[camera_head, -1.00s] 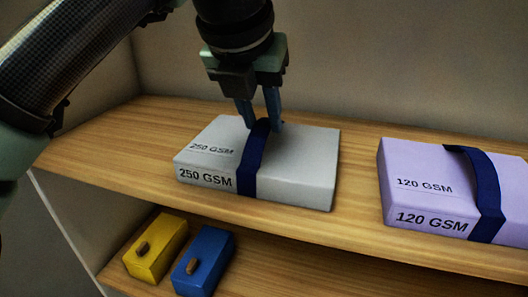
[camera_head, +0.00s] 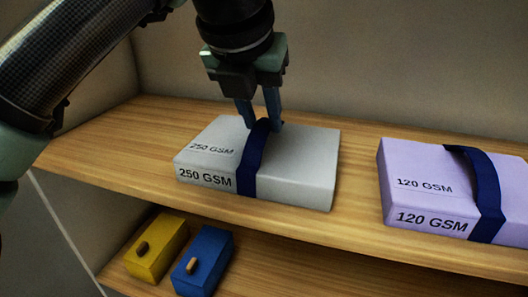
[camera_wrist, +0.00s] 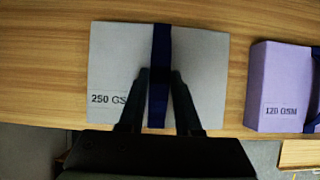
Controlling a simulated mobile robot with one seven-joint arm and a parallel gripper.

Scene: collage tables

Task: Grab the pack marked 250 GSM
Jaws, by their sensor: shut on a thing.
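The grey pack marked 250 GSM (camera_head: 300,165) lies flat on the upper wooden shelf, with a dark blue band (camera_head: 250,165) around its middle. My gripper (camera_head: 260,122) points down over the pack, its two fingers shut on the band at the top. In the wrist view the fingers (camera_wrist: 158,75) stand on either side of the band, and the grey pack (camera_wrist: 205,60) lies beneath them. The pack appears to rest on the shelf. Part of its printed label is hidden by a finger in the wrist view.
A lilac pack marked 120 GSM (camera_head: 425,185) with a dark blue band lies to the right on the same shelf (camera_head: 355,225). A yellow box (camera_head: 155,255) and a blue box (camera_head: 208,265) with small knobs sit on the lower shelf. A wall stands behind.

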